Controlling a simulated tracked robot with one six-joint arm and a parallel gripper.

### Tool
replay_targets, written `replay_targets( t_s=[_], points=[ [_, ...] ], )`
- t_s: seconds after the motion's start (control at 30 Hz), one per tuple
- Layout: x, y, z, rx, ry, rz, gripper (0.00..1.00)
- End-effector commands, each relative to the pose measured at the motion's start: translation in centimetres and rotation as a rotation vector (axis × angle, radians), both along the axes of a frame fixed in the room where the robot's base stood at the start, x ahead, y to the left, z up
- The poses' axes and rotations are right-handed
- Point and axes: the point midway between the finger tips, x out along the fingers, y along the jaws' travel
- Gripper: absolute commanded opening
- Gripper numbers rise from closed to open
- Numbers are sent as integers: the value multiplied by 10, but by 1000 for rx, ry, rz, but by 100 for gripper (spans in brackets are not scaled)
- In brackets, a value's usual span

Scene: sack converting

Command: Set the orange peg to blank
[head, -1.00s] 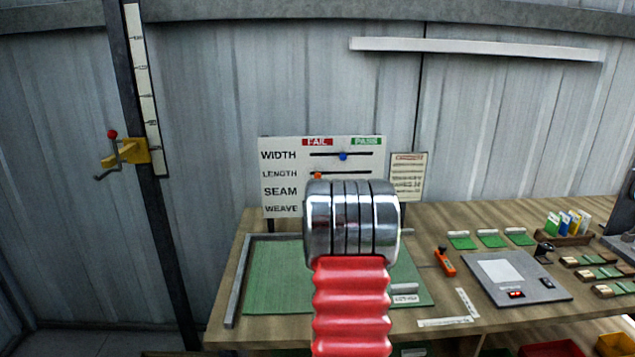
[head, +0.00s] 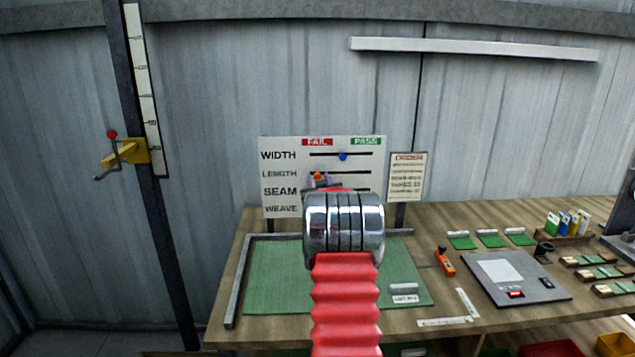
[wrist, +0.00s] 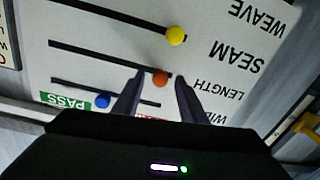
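The white board (head: 275,145) has FAIL and PASS headings and rows for width, length, seam and weave. The orange peg (head: 317,175) sits at the FAIL end of the length slot. It also shows in the wrist view (wrist: 160,78), where the board appears upside down. My gripper (wrist: 160,76) is open, with one finger on each side of the orange peg and a visible gap to it. The blue peg (head: 342,156) is near the middle of the width slot. The yellow peg (wrist: 176,36) is in the seam slot; my arm hides it in the head view.
The bench (head: 465,225) below the board holds a green mat (head: 270,285), an orange-handled tool (head: 445,262) and a grey panel (head: 515,278). An order sheet (head: 407,178) stands right of the board. A yellow clamp (head: 128,152) on a post is far left.

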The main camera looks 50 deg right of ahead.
Motion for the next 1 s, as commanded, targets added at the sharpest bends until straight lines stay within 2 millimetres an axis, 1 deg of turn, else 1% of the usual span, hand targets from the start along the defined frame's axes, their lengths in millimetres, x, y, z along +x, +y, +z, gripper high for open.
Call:
replay_targets(
  t_s=[0.07,0.6,1.0],
  points=[
    [0,0,0,0,0,0,37],
    [0,0,0,0,0,0,0],
    [1,1,0,0,0,2,0]
  ],
)
